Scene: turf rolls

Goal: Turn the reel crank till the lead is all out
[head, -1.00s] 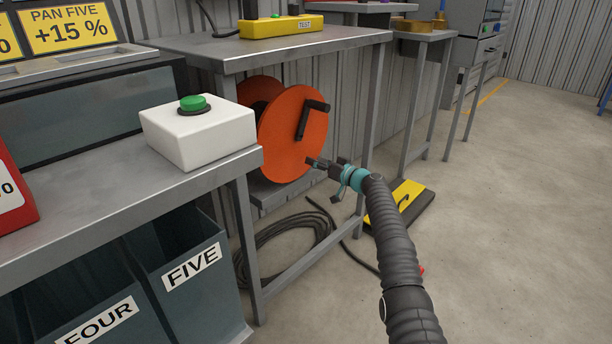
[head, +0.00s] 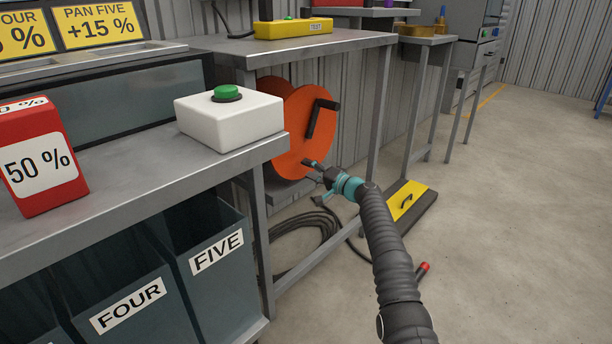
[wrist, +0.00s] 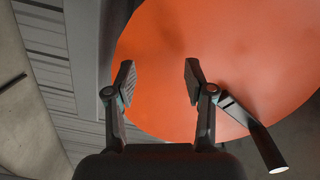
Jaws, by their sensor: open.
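The orange reel (head: 293,145) stands under the rear bench, and its face fills much of the wrist view (wrist: 220,50). Its black crank (head: 314,118) sits on the face, with the handle at the upper end in the head view. My gripper (head: 309,164) is in front of the lower part of the reel, below the crank. In the wrist view its open fingers (wrist: 158,82) have nothing between them. The crank handle (wrist: 253,133) lies outside the right finger there, apart from the gap. A dark lead (head: 300,235) lies coiled on the floor below; how much is still wound is hidden.
The near bench (head: 120,185) carries a white box with a green button (head: 228,120) and a red block (head: 40,160), close left of the reel. Bench legs (head: 378,110) flank the reel. A yellow-and-black board (head: 408,205) lies on the floor. Open floor is at right.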

